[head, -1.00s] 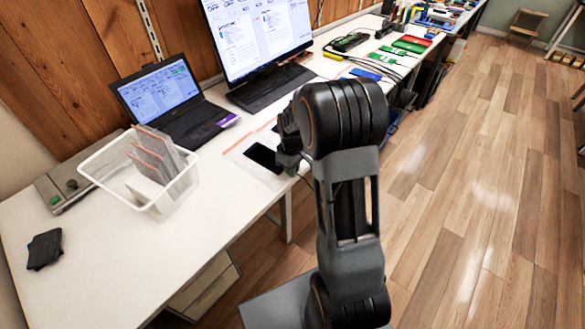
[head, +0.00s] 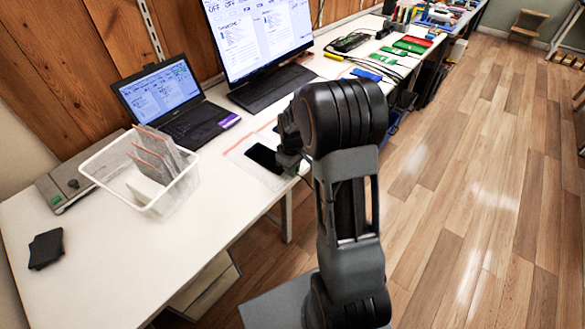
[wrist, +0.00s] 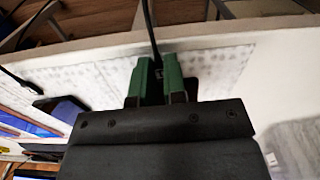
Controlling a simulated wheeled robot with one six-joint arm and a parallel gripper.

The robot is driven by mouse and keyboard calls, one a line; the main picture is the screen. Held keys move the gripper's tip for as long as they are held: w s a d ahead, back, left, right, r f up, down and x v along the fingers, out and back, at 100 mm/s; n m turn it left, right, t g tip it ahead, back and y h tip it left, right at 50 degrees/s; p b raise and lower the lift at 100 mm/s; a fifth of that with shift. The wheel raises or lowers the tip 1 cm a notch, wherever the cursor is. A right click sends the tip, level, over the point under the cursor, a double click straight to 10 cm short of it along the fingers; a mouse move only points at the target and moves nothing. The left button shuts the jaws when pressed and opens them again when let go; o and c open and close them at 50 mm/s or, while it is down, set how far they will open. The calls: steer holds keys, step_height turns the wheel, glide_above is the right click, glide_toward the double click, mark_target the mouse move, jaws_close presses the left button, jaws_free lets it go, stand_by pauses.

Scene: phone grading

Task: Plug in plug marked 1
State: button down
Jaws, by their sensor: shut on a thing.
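My gripper (wrist: 158,98) is shut on a small dark plug (wrist: 159,76) between its two green fingertips in the wrist view. A black cable (wrist: 150,25) runs from the plug up past the table edge. The plug has a small pale mark that I cannot read. A black phone (head: 264,157) lies on a pale bubble-wrap sheet (head: 238,152) in the head view. My gripper is just right of the phone, mostly hidden by my arm. In the wrist view a dark piece shows beside the right finger. I cannot tell whether the plug touches the phone.
A white basket (head: 110,172) with grey sleeves stands left of the sheet. A laptop (head: 168,105) and a monitor (head: 262,35) with keyboard (head: 272,87) stand behind. Cables and coloured pieces lie farther right. A dark cloth-like item (head: 45,249) lies at the front left.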

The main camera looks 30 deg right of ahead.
stand_by(0.7)
steer(key=c, duration=1.1)
jaws_free()
steer(key=shift+r, duration=0.1)
steer(key=shift+s+d+r+p, duration=0.1)
steer(key=shift+s+r+p, duration=0.1)
steer(key=shift+r+p, duration=0.9)
steer(key=shift+s+d+r+p, duration=0.1)
steer(key=shift+s+r+p, duration=0.1)
steer(key=shift+r+p, duration=0.9)
steer(key=shift+r, duration=0.2)
steer(key=shift+b, duration=0.3)
